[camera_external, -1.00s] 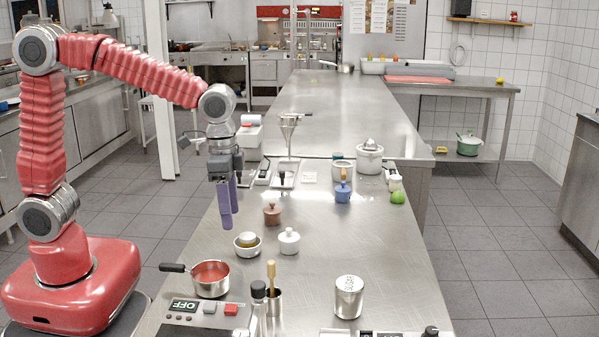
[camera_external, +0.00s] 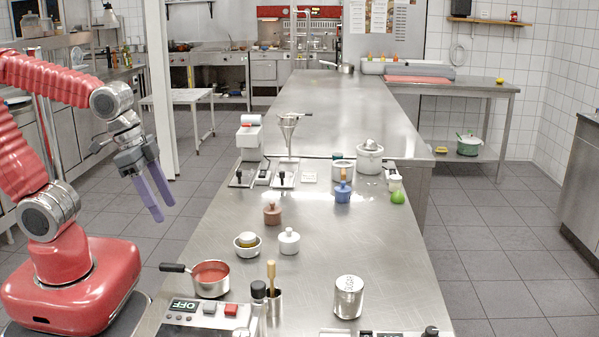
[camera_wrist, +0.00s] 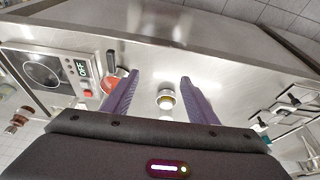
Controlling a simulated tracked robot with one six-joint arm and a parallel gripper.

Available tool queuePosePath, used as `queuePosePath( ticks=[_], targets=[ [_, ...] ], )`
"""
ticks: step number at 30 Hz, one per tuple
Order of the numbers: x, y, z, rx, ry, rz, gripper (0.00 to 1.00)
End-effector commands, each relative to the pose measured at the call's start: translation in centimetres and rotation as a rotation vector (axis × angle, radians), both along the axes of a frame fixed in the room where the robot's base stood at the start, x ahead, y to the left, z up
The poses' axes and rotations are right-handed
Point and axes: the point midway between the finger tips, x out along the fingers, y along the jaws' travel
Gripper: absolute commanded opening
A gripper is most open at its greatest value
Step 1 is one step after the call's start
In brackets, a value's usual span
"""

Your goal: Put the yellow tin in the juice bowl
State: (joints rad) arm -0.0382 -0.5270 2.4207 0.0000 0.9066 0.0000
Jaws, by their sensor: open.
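My gripper (camera_external: 164,210) is open and empty, off the counter's left side, above the floor and apart from the bowl.
A saucepan of red sauce (camera_external: 211,275) stands in front of the bowl, its handle pointing left. A brown jar (camera_external: 272,214) is behind the bowl and a white jar (camera_external: 289,241) to its right. A labelled metal shaker (camera_external: 348,297) stands front right.

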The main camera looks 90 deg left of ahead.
Motion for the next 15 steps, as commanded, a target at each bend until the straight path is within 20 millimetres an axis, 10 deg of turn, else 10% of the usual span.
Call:
queuePosePath(
  ticks=[15],
  targets=[
    [-3.3, -1.2, 2.7, 0.003, -0.152, -0.037, 0.53]
  ],
)
